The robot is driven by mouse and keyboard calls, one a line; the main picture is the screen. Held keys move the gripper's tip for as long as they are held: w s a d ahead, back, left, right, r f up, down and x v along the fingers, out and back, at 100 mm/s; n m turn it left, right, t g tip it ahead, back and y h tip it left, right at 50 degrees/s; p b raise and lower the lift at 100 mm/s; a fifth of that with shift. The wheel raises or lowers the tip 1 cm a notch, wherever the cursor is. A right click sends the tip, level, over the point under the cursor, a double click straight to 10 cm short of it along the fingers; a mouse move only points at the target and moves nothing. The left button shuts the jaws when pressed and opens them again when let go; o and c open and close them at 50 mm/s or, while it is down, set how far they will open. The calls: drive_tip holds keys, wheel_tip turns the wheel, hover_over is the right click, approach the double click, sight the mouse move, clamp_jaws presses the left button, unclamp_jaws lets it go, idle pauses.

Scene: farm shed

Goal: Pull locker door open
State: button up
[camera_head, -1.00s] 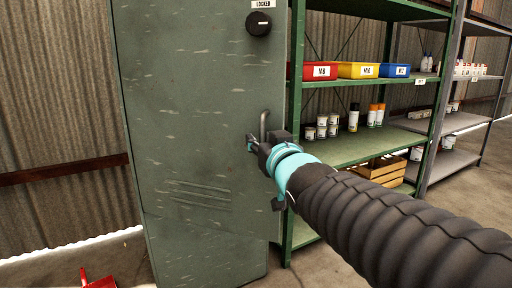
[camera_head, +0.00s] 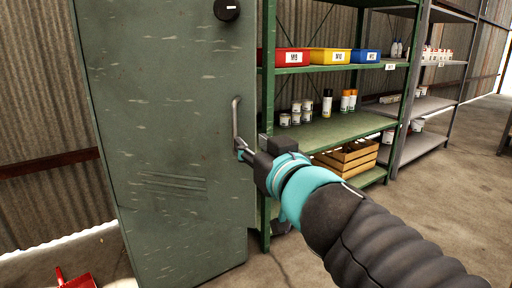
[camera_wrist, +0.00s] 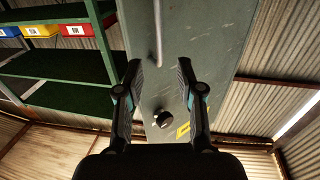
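The locker door (camera_head: 165,110) is a tall grey-green scratched metal panel with vents, and it looks closed. Its vertical bar handle (camera_head: 236,112) is near the right edge. A black round knob (camera_head: 227,9) is above it. My gripper (camera_head: 242,150) is at the handle's lower end, coming from the right. In the wrist view my gripper (camera_wrist: 159,68) is open, its two fingers apart. The handle (camera_wrist: 158,35) lines up with the gap between the fingertips; I cannot tell whether they touch it. The knob (camera_wrist: 163,118) also shows there.
A green shelf (camera_head: 330,135) with coloured bins, cans and a wooden crate (camera_head: 346,158) stands right of the locker. A grey shelf (camera_head: 425,105) is farther right. A red object (camera_head: 75,279) lies on the floor at lower left. Floor at right is clear.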

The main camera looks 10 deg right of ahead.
drive_tip(key=shift+s+d, duration=0.1)
drive_tip(key=shift+s, duration=0.25)
